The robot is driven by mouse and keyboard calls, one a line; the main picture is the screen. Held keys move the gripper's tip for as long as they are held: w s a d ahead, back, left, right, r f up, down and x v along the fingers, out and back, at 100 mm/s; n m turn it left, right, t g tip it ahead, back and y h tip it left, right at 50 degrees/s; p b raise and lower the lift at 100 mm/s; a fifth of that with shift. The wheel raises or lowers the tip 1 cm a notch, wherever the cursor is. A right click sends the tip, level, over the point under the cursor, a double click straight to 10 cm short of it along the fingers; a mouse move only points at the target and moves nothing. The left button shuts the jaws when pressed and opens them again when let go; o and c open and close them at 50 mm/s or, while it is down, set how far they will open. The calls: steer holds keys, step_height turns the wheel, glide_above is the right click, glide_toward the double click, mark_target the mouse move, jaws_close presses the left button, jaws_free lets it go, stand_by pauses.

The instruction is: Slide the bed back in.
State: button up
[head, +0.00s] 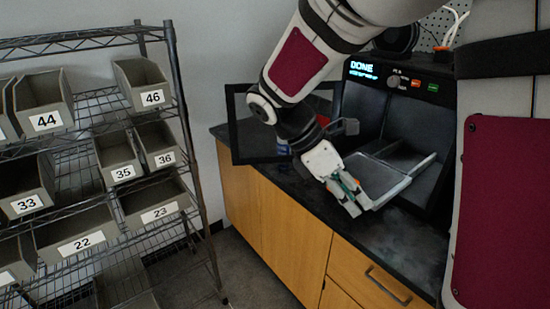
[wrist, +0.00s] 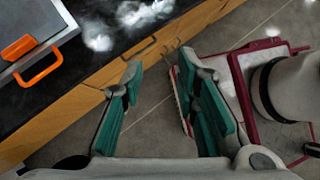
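The printer (head: 440,103) on the counter has a dark body and a lit display reading DONE. Its bed (head: 378,182), a flat grey plate, sticks out of the open front. In the wrist view the bed (wrist: 52,22) is at the upper left, with an orange handle (wrist: 38,66) on its front edge. My gripper (head: 352,203) is in front of the bed in the head view, hiding part of its near edge. In the wrist view my gripper (wrist: 160,62) is open, with nothing between its teal-padded fingers. It is apart from the handle, which lies to its left.
The printer's dark-framed door (head: 238,125) stands swung open on the left. The black counter (head: 295,190) has bare room in front, above wooden cabinets (head: 285,225). A wire rack with numbered grey bins (head: 142,82) stands at the left. Open floor (head: 245,270) lies between.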

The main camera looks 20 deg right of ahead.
steer(key=w+a+f+n+t+h+b, duration=0.35)
steer(key=w+f+n+h, duration=0.95)
steer(key=w+f+n, duration=0.65)
steer(key=shift+g+y, duration=0.3)
steer(key=shift+g, duration=0.05)
steer(key=d, duration=0.4)
steer(key=d+r, duration=0.1)
steer(key=d, duration=0.3)
steer(key=d+r, duration=0.1)
steer(key=d, duration=0.3)
steer(key=shift+s+d+r, duration=0.15)
steer(key=shift+s+d, duration=0.05)
steer(key=shift+d, duration=0.15)
jaws_close()
